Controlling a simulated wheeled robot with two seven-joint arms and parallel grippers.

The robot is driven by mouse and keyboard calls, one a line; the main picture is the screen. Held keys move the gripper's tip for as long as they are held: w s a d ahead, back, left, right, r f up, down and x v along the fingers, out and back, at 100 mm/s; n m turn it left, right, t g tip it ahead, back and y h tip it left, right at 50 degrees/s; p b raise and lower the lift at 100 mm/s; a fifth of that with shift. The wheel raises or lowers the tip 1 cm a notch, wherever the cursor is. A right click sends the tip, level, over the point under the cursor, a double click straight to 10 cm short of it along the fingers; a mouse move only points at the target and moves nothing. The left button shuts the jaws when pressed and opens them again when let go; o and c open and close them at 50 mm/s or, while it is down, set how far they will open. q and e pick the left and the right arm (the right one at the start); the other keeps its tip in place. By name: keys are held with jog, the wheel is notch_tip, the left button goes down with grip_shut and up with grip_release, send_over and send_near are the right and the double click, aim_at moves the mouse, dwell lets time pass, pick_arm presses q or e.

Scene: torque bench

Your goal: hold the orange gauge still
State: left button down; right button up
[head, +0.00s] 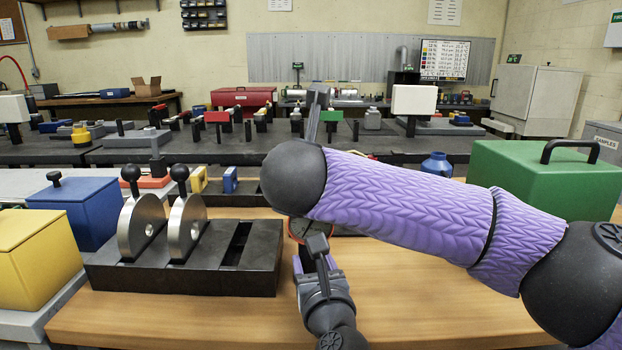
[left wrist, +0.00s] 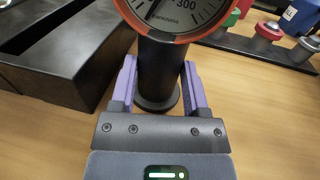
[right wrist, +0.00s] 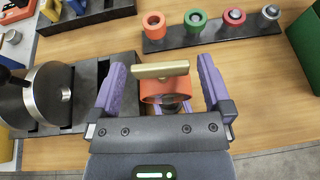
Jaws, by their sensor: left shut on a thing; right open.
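The orange gauge (left wrist: 178,18) has an orange rim, a pale dial and a black stem. In the left wrist view, my left gripper (left wrist: 158,75) is shut on its stem, which stands on a round foot on the wooden table. In the right wrist view, the gauge (right wrist: 152,91) shows from above with a brass bar (right wrist: 160,69) across its top. My right gripper (right wrist: 163,70) is open, with one finger on each side of the bar and gauge. In the head view, my right arm hides most of the gauge; my left gripper (head: 312,270) is low beside it.
A black rack (head: 185,275) with two upright metal discs stands left of the gauge. A black strip (right wrist: 212,34) holds several coloured sockets. A green case (head: 540,185) is at the right; blue (head: 75,215) and yellow (head: 38,262) boxes are at the left.

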jog(key=shift+x, duration=0.95)
jog(key=c, duration=1)
jog(key=shift+c, duration=0.2)
jog(key=shift+f+n+y, duration=0.1)
jog(key=shift+n+y, duration=0.2)
jog(key=shift+y, duration=0.1)
jog(key=n+y, duration=0.2)
jog(key=y, duration=0.1)
jog(key=shift+n+g, duration=0.3)
jog(key=shift+n, duration=0.1)
jog(key=shift+s+n+g+y, duration=0.1)
jog(key=shift+n+g+y, duration=0.9)
jog(key=shift+n+y, duration=1.25)
jog(key=shift+y, duration=0.25)
